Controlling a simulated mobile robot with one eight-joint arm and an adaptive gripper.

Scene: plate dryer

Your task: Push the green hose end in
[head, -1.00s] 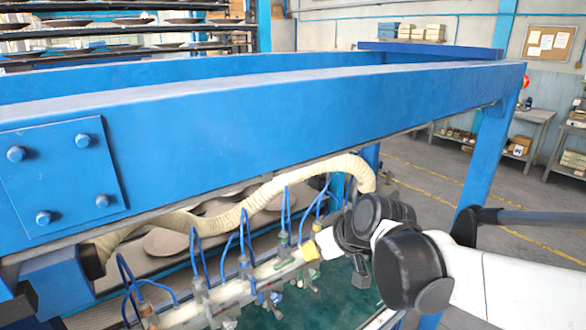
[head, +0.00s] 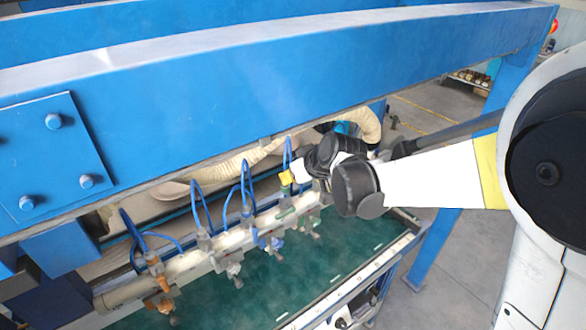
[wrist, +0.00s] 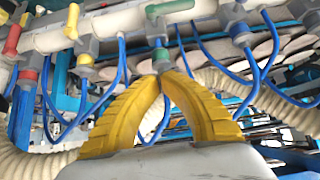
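In the wrist view a green hose end (wrist: 161,55) sits on the underside of a grey fitting on the pale pipe, straight ahead of my fingertips. My gripper (wrist: 161,72) has its two yellow fingers arched together, with the tips meeting just below the green piece. The tips touch it or are very close; I cannot tell which, nor whether anything is between them. In the head view my gripper (head: 287,178) shows as a small yellow tip over the far part of the row of valves, beside a green fitting (head: 286,212). My wrist hides part of that area.
Blue hoses (wrist: 250,85) loop close around the fingers. The pale pipe (head: 190,264) carries several valves with coloured parts. A thick ribbed hose (head: 250,158) runs behind. The big blue beam (head: 260,75) stands above the work area, and a green surface (head: 270,277) lies below.

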